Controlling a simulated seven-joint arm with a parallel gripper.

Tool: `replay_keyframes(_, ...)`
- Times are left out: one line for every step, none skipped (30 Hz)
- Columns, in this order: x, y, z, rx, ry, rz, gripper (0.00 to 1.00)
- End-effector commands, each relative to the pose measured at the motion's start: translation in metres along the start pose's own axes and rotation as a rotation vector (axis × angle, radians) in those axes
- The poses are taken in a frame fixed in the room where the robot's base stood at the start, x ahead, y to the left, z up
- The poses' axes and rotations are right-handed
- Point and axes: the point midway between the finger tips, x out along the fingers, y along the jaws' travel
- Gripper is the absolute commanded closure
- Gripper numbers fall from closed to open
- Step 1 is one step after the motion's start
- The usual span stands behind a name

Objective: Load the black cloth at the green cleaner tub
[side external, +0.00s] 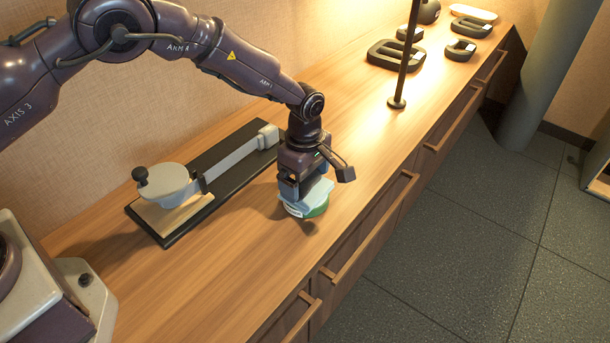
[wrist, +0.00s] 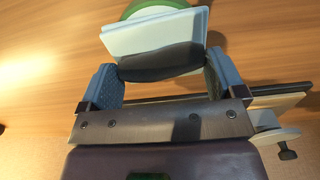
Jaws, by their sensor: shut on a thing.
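My gripper (side external: 300,185) points down over the green cleaner tub (side external: 318,210) on the wooden counter. In the wrist view, my gripper (wrist: 163,72) is shut on a dark, curved piece (wrist: 160,62), which spans between its two blue-grey fingers. This looks like the black cloth, or the grip of a cloth tool. A pale blue-white folded pad (wrist: 155,34) adjoins it and also shows under my gripper in the side view (side external: 318,192). The tub's green rim (wrist: 150,7) shows beyond the pad. The pad hides much of the tub, and I cannot tell whether they touch.
A black board (side external: 170,237) with a grey lever device (side external: 165,182) lies left of my gripper. A dark lamp pole (side external: 404,60) stands farther back. Several dark handled blocks (side external: 395,55) lie beyond it. The counter's front edge and drawer handles run along the right.

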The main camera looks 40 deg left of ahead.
Motion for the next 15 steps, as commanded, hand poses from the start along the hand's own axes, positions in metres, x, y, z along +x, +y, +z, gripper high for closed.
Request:
replay_keyframes(0.0012,-0.0002,0.0002,0.000,0.000,0.000,0.30)
replay_keyframes(0.0013,-0.0002,0.0002,0.000,0.000,0.000,0.30)
replay_keyframes(0.0014,-0.0003,0.0002,0.000,0.000,0.000,0.30)
replay_keyframes(0.0015,-0.0003,0.0002,0.000,0.000,0.000,0.30)
replay_keyframes(0.0015,-0.0003,0.0002,0.000,0.000,0.000,0.30)
replay_keyframes(0.0016,-0.0003,0.0002,0.000,0.000,0.000,0.30)
replay_keyframes(0.0017,-0.0004,0.0002,0.000,0.000,0.000,0.30)
replay_keyframes(0.0017,-0.0004,0.0001,0.000,0.000,0.000,0.30)
replay_keyframes(0.0018,-0.0004,0.0001,0.000,0.000,0.000,0.30)
replay_keyframes(0.0019,-0.0004,0.0001,0.000,0.000,0.000,0.30)
replay_keyframes(0.0018,-0.0004,0.0001,0.000,0.000,0.000,0.30)
replay_keyframes(0.0012,-0.0004,0.0001,0.000,0.000,0.000,0.30)
replay_keyframes(0.0003,-0.0003,0.0002,0.000,0.000,0.000,0.30)
replay_keyframes(-0.0013,-0.0002,0.0002,0.000,0.000,0.001,0.30)
replay_keyframes(-0.0041,0.0000,0.0002,0.000,0.000,0.001,0.30)
